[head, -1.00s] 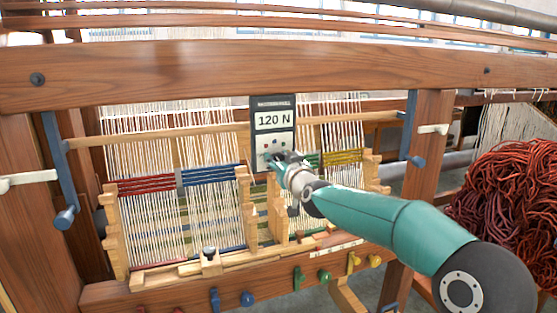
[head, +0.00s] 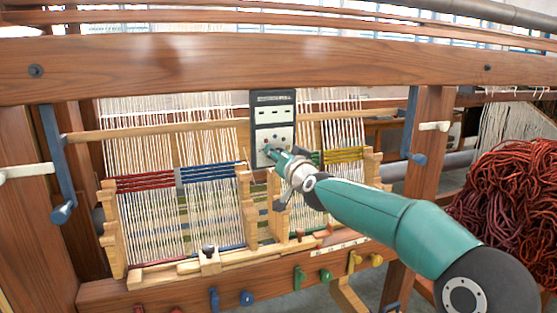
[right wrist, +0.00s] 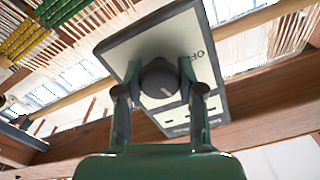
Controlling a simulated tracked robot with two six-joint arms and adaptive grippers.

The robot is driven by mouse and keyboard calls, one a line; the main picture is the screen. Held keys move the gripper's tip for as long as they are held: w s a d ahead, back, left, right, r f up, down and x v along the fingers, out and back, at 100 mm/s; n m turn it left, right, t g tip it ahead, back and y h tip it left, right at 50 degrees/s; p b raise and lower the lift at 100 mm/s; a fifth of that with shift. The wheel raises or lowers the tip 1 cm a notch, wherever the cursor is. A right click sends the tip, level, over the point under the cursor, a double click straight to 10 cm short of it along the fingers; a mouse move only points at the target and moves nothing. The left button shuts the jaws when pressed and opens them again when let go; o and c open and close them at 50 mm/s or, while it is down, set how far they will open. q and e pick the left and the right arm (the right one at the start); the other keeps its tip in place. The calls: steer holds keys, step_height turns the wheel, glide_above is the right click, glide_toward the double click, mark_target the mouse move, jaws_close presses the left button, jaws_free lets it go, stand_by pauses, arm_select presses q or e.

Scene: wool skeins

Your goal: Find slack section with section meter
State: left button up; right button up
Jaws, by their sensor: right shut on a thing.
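The section meter (head: 273,141) is a dark-framed box with a grey face, mounted upright in front of the warp. Its white display (head: 273,115) shows only dashes. My right gripper (head: 272,153) is at the meter's lower face. In the right wrist view, its two fingers (right wrist: 158,95) are shut on a dark round knob (right wrist: 159,79) with a pale pointer line. Letters reading "OF" stand beside the knob. The warp sections carry red (head: 145,182), blue (head: 210,174), green (head: 312,158) and yellow (head: 343,155) bands; the arm partly hides the green one.
A thick wooden beam (head: 180,72) crosses above the meter. Colored pegs, such as a blue one (head: 247,298) and a green one (head: 326,275), line the front rail. A heap of red wool (head: 508,205) lies at the right.

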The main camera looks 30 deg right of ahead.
steer(key=shift+f+m+b, duration=0.1)
steer(key=shift+m+b, duration=0.35)
steer(key=shift+m, duration=1.15)
steer(key=o, duration=1.1)
steer(key=shift+d, duration=0.1)
steer(key=shift+o, duration=0.2)
steer(key=shift+s, duration=0.1)
steer(key=v, duration=1.2)
